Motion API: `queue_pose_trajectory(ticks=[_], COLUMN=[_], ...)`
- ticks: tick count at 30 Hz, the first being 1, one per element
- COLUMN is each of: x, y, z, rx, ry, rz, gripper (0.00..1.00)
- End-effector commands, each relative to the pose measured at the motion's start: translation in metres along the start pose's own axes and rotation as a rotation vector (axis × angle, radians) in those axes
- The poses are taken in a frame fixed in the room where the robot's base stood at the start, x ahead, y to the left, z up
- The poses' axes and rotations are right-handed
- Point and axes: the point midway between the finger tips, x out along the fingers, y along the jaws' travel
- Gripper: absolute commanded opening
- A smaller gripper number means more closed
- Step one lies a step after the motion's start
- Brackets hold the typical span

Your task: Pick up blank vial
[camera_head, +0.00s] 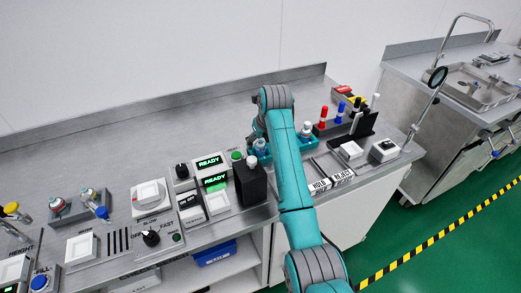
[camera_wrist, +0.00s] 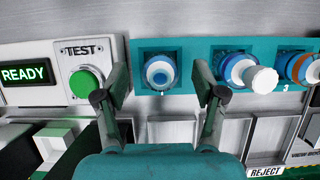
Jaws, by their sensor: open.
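In the wrist view, three vials stand in a row of teal holders. The middle one (camera_wrist: 240,70) has a white cap, and the right one (camera_wrist: 300,68) shows an orange ring. I cannot tell from labels which is blank. My gripper (camera_wrist: 160,80) is open and empty, its two fingers on either side of the left vial, apparently not touching it. In the head view, my arm partly hides the holders; a vial (camera_head: 260,144) shows at its left.
A TEST panel with a green button (camera_wrist: 86,82) and a READY display (camera_wrist: 24,74) stand close left of my gripper. In the head view, a dark rack (camera_head: 350,125) with coloured caps is at right. The bench's back strip is clear.

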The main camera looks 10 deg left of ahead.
Motion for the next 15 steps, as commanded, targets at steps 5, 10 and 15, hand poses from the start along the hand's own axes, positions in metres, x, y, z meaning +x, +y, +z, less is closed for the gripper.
queue_pose_trajectory(ticks=[5,10,15], x=[0.0117,0.012,0.0118], y=[0.0,-0.0001,-0.0001], z=[0.0003,0.0004,0.0004], rx=[0.0,0.0,0.0], ry=[-0.001,-0.001,-0.001], rz=[0.0,0.0,0.0], gripper=[0.7,0.7,0.37])
